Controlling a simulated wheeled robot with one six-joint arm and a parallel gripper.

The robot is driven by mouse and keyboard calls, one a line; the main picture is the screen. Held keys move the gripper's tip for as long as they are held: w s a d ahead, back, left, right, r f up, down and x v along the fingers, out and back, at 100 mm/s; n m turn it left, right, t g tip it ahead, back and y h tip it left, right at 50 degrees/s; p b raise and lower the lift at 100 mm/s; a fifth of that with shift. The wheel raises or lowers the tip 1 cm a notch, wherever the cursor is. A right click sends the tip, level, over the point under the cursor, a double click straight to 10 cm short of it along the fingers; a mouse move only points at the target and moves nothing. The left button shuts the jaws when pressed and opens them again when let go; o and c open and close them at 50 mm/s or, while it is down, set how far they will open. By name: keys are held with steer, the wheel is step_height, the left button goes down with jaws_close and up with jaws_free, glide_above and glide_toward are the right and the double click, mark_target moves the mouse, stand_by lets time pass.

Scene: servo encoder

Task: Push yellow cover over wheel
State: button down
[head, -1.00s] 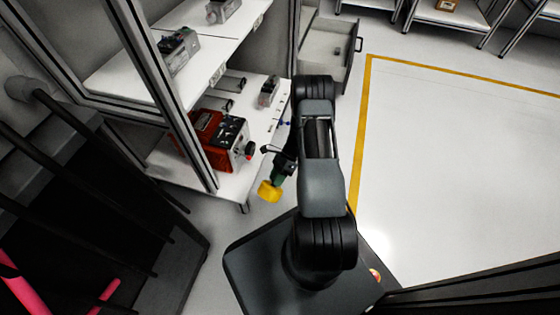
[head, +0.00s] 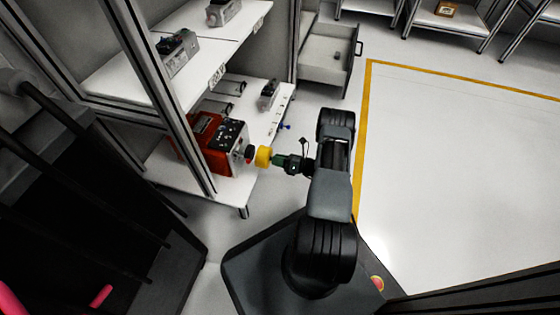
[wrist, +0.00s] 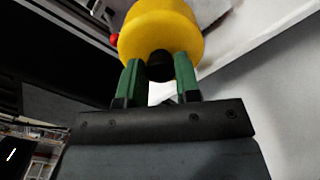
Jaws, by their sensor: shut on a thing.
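The yellow cover (head: 263,156) is held out in front of my gripper (head: 279,160), facing the red servo unit (head: 206,142). In the wrist view the yellow cover (wrist: 163,30) fills the top middle, and the green fingers of my gripper (wrist: 160,72) are shut on its black knob (wrist: 159,66). The dark wheel (head: 249,152) sticks out of the unit's right side, just left of the cover. I cannot tell whether cover and wheel touch. A small red part (wrist: 114,39) shows at the cover's left edge in the wrist view.
The unit stands on a white lower shelf (head: 238,186), with a small grey device (head: 269,95) behind it. An upper shelf (head: 120,80) holds more devices. A frame post (head: 165,90) stands at the left. An open drawer (head: 328,50) is behind my arm. The floor (head: 455,160) at right is clear.

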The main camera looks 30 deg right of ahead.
mark_target(270, 157)
steer(key=shift+x, duration=3)
steer(key=shift+d+r, duration=0.1)
steer(key=shift+r, duration=0.05)
steer(key=shift+w+a, duration=0.35)
steer(key=c, duration=0.8)
jaws_free()
steer(key=shift+o, duration=0.7)
steer(key=o, duration=0.3)
